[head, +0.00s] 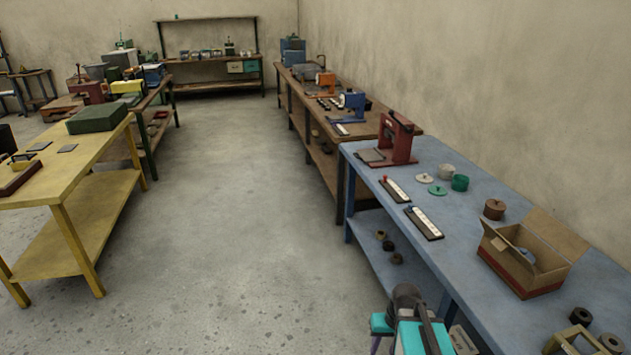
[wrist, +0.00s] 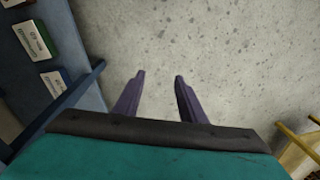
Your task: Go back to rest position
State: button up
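My gripper (wrist: 158,98) shows in the wrist view with its two dark purple fingers apart and nothing between them. Bare concrete floor lies beyond the fingertips. In the head view part of my teal and dark arm (head: 410,325) shows at the bottom, beside the left edge of the blue table (head: 470,195).
The blue table holds a red press (head: 395,138), an open cardboard box (head: 530,255), rolls and labelled strips. A yellow table (head: 90,165) stands at the left. Clear floor (head: 220,220) runs between. Small labelled boxes (wrist: 35,40) sit at the left in the wrist view.

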jog(key=s+a+f+g+b, duration=0.1)
jog(key=s+f+g+b, duration=0.2)
jog(key=s+f, duration=1)
jog(key=s+a+f+g+h+b, duration=0.1)
jog(key=s+f+b, duration=0.6)
jog(key=s+f, duration=0.7)
notch_tip(320, 180, down, 3)
jog(key=shift+s+a+r+g, duration=0.1)
jog(key=shift+s+a+g, duration=0.2)
jog(key=shift+a+g, duration=0.55)
jog(key=shift+d, duration=0.15)
